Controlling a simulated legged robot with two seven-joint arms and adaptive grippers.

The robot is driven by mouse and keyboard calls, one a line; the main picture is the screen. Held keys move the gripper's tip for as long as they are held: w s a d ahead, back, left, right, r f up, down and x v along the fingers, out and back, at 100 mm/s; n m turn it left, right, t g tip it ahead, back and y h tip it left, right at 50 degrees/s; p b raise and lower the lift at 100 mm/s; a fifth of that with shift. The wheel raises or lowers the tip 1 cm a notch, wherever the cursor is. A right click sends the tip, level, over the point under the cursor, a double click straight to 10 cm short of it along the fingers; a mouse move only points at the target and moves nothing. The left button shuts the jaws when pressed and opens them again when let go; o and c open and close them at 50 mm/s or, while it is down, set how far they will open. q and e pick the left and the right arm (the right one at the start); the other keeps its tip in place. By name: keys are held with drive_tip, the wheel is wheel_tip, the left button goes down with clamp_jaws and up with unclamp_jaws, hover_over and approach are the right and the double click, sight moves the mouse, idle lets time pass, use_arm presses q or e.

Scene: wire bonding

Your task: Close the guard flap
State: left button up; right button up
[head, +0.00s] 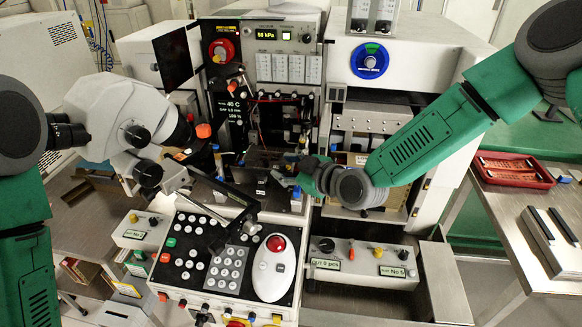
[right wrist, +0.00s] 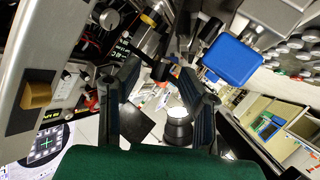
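A dark, thin panel (head: 264,161), which looks like the guard flap, stands in the work area at the middle of the bonding machine in the head view. Its hinge and exact angle are hard to make out. My right gripper (head: 290,181) is just right of and in front of this panel, pointing left. In the right wrist view its two dark fingers (right wrist: 160,108) are spread apart with nothing held between them. A dark flat plate (right wrist: 136,121) shows beyond the fingers; I cannot tell whether it is the flap. My left arm enters at the left, but its gripper is out of view.
A microscope (head: 120,125) stands left of the work area. A control panel (head: 190,262) with keypad and red-buttoned mouse is in front. A box with knobs (head: 360,262) sits lower right. A red tray (head: 513,170) lies on the right-hand table.

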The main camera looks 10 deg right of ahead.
drive_tip(key=v, duration=1.2)
drive_tip(key=shift+w+f, duration=0.1)
